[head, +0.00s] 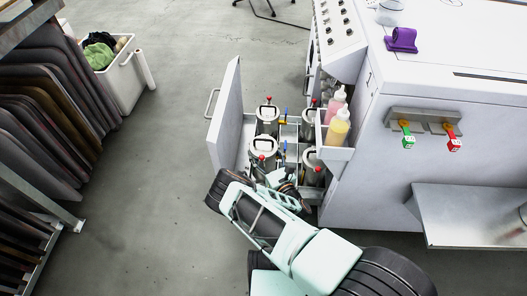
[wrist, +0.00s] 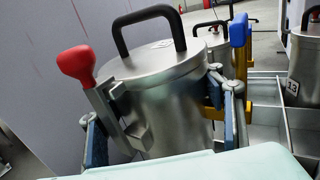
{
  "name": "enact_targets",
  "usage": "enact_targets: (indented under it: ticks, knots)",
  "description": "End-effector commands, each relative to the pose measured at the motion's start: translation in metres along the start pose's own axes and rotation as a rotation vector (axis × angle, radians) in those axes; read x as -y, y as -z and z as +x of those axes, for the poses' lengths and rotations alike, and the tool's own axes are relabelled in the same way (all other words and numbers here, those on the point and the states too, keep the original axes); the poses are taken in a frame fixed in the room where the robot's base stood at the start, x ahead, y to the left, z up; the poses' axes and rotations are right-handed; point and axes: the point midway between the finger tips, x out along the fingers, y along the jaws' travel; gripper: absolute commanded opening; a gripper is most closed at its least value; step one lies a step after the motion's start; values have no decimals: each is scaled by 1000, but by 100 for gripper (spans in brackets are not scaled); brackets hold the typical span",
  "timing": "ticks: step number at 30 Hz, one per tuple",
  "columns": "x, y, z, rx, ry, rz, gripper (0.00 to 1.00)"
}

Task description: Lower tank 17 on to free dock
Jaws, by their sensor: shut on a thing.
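A steel tank (wrist: 165,85) with a black lid handle and a red-knobbed lever fills the middle of the wrist view, slightly tilted in the picture. My gripper (wrist: 165,125) is shut on it, with a blue-padded finger on either side. The label on its lid is too small to read. In the head view my gripper (head: 273,180) is at the near left of the pull-out drawer, by the near-left tank (head: 262,150). A blue-handled lever on a yellow part (wrist: 239,35) stands close right of the held tank. The dock under the tank is hidden.
The drawer's tall front panel (head: 227,115) stands close on the left. Other tanks stand in the drawer, one marked 13 (wrist: 306,65) to the right. Metal dividers (wrist: 270,95) lie between. Pink and yellow bottles (head: 337,120) sit in a side holder by the white machine (head: 400,160).

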Motion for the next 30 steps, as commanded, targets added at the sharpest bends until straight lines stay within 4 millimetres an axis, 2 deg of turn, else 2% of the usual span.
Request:
enact_targets:
  ticks: [1, 11, 30]
  knots:
    - [0, -6, 3, 15, -2, -2, 4]
    - [0, -5, 3, 15, -2, -2, 4]
    - [0, 13, 2, 15, -2, -2, 4]
